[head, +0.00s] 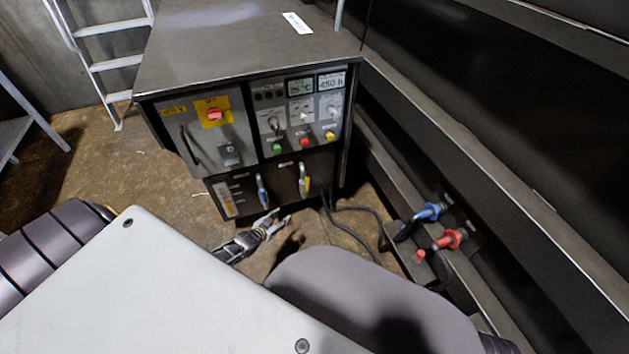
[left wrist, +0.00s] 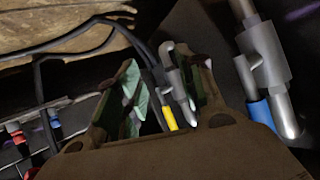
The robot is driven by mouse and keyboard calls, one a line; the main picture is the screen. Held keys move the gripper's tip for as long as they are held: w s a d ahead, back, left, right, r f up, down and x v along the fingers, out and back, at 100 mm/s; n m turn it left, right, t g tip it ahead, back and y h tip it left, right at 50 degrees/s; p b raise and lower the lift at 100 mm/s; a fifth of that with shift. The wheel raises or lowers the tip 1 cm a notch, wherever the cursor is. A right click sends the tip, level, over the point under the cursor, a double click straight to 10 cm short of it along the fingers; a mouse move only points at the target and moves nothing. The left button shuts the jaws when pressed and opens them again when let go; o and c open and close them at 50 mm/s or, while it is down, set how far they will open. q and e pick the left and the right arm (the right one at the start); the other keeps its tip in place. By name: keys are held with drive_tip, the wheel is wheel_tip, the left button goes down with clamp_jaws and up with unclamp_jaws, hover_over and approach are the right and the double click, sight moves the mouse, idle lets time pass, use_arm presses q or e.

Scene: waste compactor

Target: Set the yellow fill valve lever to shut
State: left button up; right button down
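The yellow fill valve lever (head: 307,184) is on the lower front of the dark cabinet, hanging roughly downward from its metal valve. My left gripper (head: 276,219) is below and left of it in the head view, with its fingers spread and nothing held. In the left wrist view, the yellow lever (left wrist: 170,118) and its metal stem appear between the two open fingers (left wrist: 168,92). I cannot tell how deep between the fingers it lies; no grip shows. My right gripper is not in view.
A blue-handled valve (head: 262,192) is left of the yellow one; it also shows in the left wrist view (left wrist: 262,112). Black hoses (head: 350,209) run from the cabinet to blue (head: 430,212) and red (head: 449,239) couplings. A control panel (head: 300,115) is above.

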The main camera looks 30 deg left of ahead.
sight(308, 182)
use_arm(q)
wheel_tip(308, 182, up, 10)
drive_tip(key=w+d+t+h, duration=0.2)
drive_tip(key=d+t, duration=0.1)
drive_tip(key=t, duration=0.2)
drive_tip(key=shift+w, duration=0.3)
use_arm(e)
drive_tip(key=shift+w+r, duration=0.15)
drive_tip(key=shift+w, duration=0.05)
